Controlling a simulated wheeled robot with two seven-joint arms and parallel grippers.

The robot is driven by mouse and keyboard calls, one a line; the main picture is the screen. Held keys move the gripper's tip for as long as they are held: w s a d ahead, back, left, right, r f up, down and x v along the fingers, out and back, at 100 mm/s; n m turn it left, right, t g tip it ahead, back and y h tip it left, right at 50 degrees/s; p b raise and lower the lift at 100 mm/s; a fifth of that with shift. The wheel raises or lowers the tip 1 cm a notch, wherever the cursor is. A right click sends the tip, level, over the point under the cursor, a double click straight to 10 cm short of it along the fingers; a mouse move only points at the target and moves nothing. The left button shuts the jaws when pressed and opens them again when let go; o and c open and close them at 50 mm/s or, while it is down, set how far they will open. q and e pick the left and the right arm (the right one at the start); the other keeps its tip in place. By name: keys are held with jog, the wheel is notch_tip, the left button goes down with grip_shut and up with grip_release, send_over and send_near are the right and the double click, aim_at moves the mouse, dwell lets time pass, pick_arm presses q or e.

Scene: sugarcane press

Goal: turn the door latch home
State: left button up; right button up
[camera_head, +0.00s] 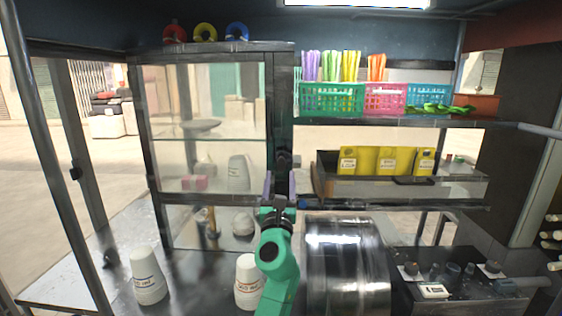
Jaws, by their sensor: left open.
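The glass-fronted cabinet (158,120) stands at centre left, with a dark frame and a dark post along its right side. A small dark piece that looks like the door latch (284,160) is on this post. It is partly hidden by my gripper and its angle cannot be made out. My left gripper (281,182) is upright in front of the post, with its two fingers apart on either side of the lower part of this piece. Whether they touch it cannot be told. My right gripper is not in view.
Stacked white cups (148,275) stand on the counter at the left, and more cups (248,285) beside my arm. A shiny metal drum (347,265) is close to the right of my arm. Coloured baskets (331,99) and yellow boxes (363,160) sit on shelves at right.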

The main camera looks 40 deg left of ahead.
aim_at(281, 166)
pick_arm(q)
jog(key=x, duration=0.2)
jog(key=f+x, duration=0.1)
jog(key=x, duration=0.2)
jog(key=shift+w+a+r, duration=0.1)
jog(key=shift+w+a, duration=0.2)
jog(key=shift+w, duration=0.1)
jog(key=shift+r, duration=0.2)
jog(key=shift+s+d+r, duration=0.1)
jog(key=shift+s+d, duration=0.1)
jog(key=shift+s, duration=0.05)
jog(key=c, duration=0.3)
jog(key=shift+w+a, duration=0.1)
jog(key=c, duration=0.5)
grip_shut()
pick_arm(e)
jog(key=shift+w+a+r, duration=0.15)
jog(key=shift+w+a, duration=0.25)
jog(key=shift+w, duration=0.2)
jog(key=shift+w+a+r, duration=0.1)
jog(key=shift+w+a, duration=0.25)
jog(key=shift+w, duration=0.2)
